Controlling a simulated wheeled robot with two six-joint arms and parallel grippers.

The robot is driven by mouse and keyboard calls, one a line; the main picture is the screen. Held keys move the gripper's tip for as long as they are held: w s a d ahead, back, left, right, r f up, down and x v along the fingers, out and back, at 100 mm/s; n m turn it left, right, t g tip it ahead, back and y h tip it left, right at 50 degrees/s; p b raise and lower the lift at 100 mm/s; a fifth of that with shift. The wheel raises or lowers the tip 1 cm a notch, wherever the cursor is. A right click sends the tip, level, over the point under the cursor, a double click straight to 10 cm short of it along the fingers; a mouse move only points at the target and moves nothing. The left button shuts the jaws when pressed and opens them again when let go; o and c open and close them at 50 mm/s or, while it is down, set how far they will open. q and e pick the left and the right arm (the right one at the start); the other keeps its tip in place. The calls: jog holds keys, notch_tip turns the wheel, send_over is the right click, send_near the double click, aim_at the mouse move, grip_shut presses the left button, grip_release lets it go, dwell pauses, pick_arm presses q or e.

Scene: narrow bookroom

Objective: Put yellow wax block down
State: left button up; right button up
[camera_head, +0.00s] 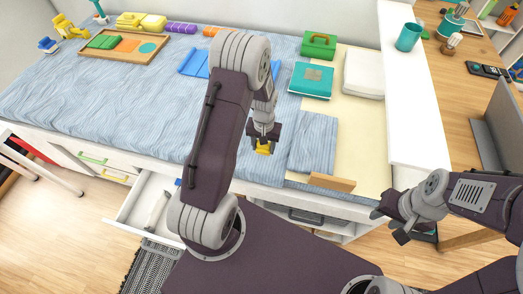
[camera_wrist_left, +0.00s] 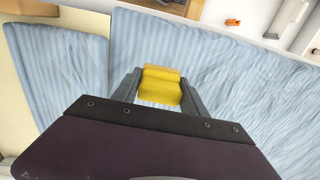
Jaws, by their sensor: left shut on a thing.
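The yellow wax block (camera_head: 264,148) is between the fingers of my left gripper (camera_head: 264,142), over the front part of the blue striped bed cover (camera_head: 120,95). In the left wrist view the block (camera_wrist_left: 160,90) fills the space between the fingers, with striped cloth behind it. I cannot tell whether the block touches the cloth. My right gripper (camera_head: 388,226) is at the lower right, empty, with its fingers apart, beyond the bed's front edge.
A wooden tray (camera_head: 88,51) with green and orange things lies at the back left. A teal book (camera_head: 311,80), a green box (camera_head: 318,47) and a white cushion (camera_head: 364,74) are at the back right. A drawer (camera_head: 137,206) stands open below. The cover's middle left is clear.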

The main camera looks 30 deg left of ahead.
aim_at(261, 156)
pick_arm(q)
jog(key=shift+w+a+f, duration=0.15)
jog(key=shift+a+f, duration=0.2)
jog(key=shift+a, duration=0.35)
notch_tip(261, 156, down, 4)
jog(key=shift+w+f, duration=0.1)
jog(key=shift+d, duration=0.1)
jog(key=o, duration=1.4)
jog(key=shift+o, duration=0.2)
